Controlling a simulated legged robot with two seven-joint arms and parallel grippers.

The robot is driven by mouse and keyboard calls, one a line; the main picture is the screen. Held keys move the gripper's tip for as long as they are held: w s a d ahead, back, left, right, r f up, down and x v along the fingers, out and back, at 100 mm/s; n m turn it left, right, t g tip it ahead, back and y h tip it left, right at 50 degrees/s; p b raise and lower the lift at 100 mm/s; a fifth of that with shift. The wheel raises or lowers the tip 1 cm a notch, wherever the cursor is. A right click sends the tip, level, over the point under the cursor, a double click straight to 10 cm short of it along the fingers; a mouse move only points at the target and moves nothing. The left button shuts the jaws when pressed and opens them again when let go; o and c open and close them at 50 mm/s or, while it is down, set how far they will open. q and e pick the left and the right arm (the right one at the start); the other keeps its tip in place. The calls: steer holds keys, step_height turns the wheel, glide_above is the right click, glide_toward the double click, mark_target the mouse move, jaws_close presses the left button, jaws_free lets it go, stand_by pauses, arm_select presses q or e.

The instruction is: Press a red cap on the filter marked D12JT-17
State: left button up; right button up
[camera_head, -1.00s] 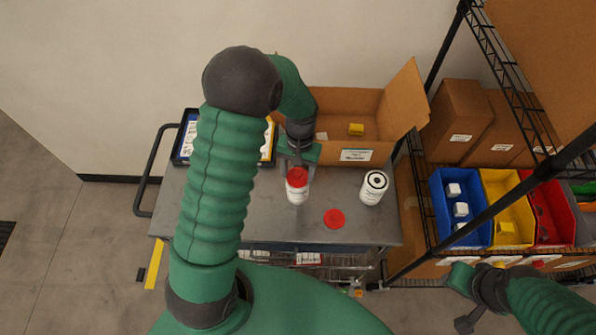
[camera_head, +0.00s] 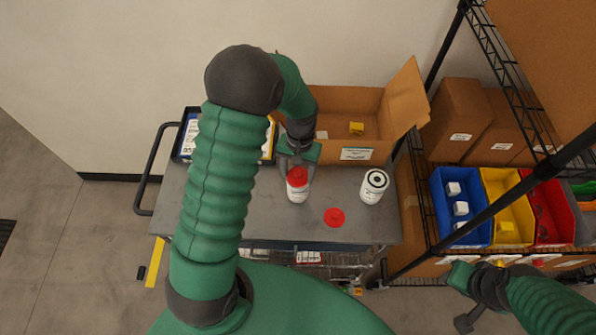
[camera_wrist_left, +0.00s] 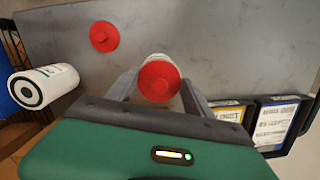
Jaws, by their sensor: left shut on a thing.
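A white filter (camera_head: 298,193) stands on the grey cart top with a red cap (camera_head: 298,175) at its upper end. My left gripper (camera_head: 297,169) is shut on this red cap. The left wrist view shows the cap (camera_wrist_left: 159,82) between the two fingers, with a little of the white filter (camera_wrist_left: 154,58) behind it. I cannot tell how firmly the cap sits on the filter. A second white filter (camera_head: 374,188) stands uncapped to the right. A loose red cap (camera_head: 334,218) lies on the cart between them. The filter markings are too small to read. My right gripper (camera_head: 462,300) hangs at the lower right, away from the cart.
An open cardboard box (camera_head: 350,115) with a yellow item stands at the cart's back. A dark tray (camera_head: 183,157) with blue and yellow packs is at the left, partly behind my arm. A wire shelf with blue (camera_head: 445,228), yellow and red bins stands right.

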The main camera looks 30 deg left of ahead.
stand_by(0.4)
arm_select(q)
steer(key=o, duration=1.4)
steer(key=shift+o, duration=0.2)
steer(key=shift+o, duration=1.3)
steer(key=shift+r+p, duration=3.15)
steer(key=shift+r, duration=0.45)
steer(key=shift+f, duration=0.1)
